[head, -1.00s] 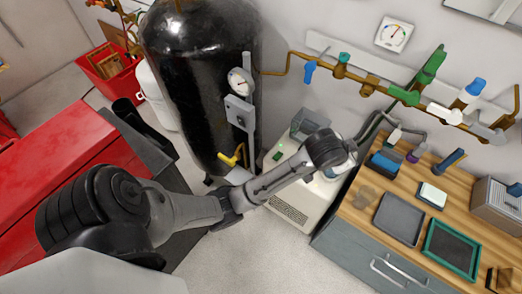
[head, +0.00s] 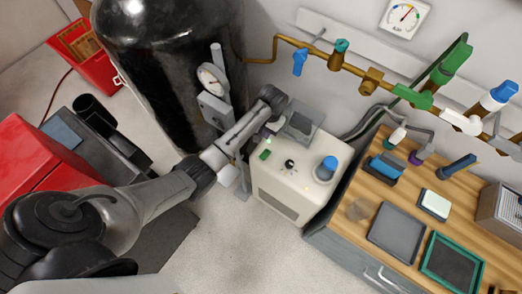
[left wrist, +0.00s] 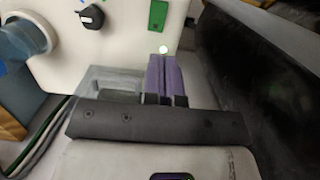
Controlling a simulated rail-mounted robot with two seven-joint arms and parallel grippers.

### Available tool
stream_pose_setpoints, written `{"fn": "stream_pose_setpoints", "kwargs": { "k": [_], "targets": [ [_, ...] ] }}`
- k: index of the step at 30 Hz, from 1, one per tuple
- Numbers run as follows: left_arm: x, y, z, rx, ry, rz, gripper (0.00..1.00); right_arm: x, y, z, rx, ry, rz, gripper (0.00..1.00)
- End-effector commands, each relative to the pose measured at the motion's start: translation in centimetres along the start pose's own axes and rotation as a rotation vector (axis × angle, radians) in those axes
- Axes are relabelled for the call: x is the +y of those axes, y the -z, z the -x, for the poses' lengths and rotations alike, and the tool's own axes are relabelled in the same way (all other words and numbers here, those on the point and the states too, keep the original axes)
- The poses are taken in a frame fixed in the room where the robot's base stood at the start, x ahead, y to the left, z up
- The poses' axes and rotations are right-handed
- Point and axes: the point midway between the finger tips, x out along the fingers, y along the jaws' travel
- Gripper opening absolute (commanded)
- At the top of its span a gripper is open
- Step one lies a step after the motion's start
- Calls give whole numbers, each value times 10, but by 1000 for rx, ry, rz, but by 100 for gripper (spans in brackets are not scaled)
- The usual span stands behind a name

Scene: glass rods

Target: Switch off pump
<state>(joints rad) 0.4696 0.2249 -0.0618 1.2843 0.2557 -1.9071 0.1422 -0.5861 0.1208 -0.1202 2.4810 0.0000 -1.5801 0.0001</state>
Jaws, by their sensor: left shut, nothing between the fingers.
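The pump is a cream-white box (head: 300,192) on the floor in the head view. Its top has a green switch (head: 265,155), a black knob (head: 289,163) and a blue-capped port (head: 326,168). In the left wrist view the green switch (left wrist: 158,15) and the knob (left wrist: 91,17) show on the pump's face. My left gripper (left wrist: 163,60) is shut and empty, its purple fingers together. The fingertips point toward the pump beside a small bright light, a short way from the switch; I cannot tell whether they touch the pump. My right gripper is not in view.
A large black tank (head: 165,65) with a gauge stands left of the pump. A wooden-topped bench (head: 365,228) with trays stands to its right. Brass pipe with valves (head: 335,62) runs along the wall behind. Hoses (head: 368,120) pass beside the pump.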

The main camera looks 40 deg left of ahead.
Motion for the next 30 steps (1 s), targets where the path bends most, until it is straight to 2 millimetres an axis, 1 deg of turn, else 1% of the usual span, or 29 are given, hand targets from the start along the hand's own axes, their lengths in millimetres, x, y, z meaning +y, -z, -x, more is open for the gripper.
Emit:
{"fn": "stream_pose_setpoints", "kwargs": {
  "k": [8, 11, 13, 17, 24, 30],
  "targets": [
    [0, 1, 0, 3, 0, 1, 0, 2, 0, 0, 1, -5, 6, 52],
    [0, 0, -3, 3, 0, 1, 0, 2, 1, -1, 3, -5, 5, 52],
    [0, 0, -10, 1, 1, 1, 0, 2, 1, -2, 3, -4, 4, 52],
    [0, 0, -29, 0, 0, 1, 0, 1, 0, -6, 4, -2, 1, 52],
    [0, 0, -76, -1, 0, 0, 0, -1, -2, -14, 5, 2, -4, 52],
    [0, 1, -108, 2, 1, 0, 0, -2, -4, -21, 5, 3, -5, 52]
  ]
}}
